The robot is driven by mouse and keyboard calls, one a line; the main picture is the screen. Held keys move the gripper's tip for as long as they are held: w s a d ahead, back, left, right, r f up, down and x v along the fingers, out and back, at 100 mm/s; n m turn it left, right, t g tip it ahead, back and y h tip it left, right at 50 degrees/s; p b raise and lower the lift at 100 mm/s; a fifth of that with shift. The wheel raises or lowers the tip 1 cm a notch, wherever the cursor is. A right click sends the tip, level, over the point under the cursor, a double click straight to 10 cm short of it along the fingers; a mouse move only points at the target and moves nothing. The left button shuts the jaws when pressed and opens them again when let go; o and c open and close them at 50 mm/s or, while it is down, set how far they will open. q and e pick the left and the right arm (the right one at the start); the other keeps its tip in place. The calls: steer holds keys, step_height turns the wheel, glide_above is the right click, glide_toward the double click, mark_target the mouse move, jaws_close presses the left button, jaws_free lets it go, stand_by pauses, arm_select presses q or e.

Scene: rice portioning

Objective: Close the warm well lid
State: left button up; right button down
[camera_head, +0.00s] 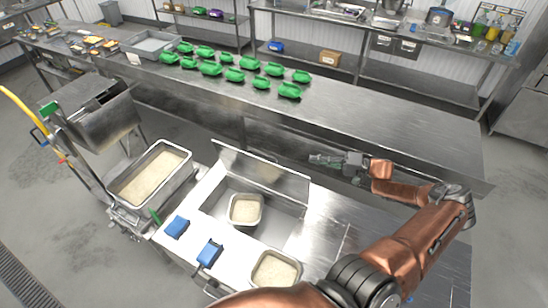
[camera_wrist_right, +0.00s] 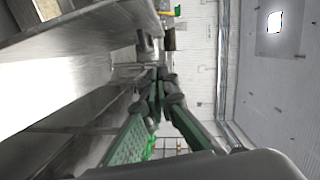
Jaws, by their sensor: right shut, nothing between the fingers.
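The warm well lid (camera_head: 262,172) is a flat metal panel standing raised and tilted along the back edge of the well. The warm well (camera_head: 283,222) is open in the counter, and a metal pan of rice (camera_head: 246,209) sits inside it. My right gripper (camera_head: 318,159) is shut and empty. It is beyond the lid's right end and appears apart from it, with its fingers pointing left. Its green-padded fingers also show closed together in the right wrist view (camera_wrist_right: 158,88). My left gripper is not in view.
A second rice pan (camera_head: 276,268) and two blue-handled items (camera_head: 176,227) (camera_head: 209,253) are at the counter's front. A large rice bin (camera_head: 186,164) stands at left. Behind is a long steel table (camera_head: 400,140) with several green containers (camera_head: 211,69); its right half is clear.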

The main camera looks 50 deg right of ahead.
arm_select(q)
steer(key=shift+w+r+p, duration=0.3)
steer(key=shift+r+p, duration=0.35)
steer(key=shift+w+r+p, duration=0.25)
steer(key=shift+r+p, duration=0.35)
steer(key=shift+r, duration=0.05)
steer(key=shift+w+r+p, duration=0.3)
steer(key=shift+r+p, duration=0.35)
arm_select(e)
steer(key=w+a+f, duration=0.1)
steer(key=w+a, duration=0.6)
steer(key=a, duration=0.2)
steer(key=shift+w, duration=0.4)
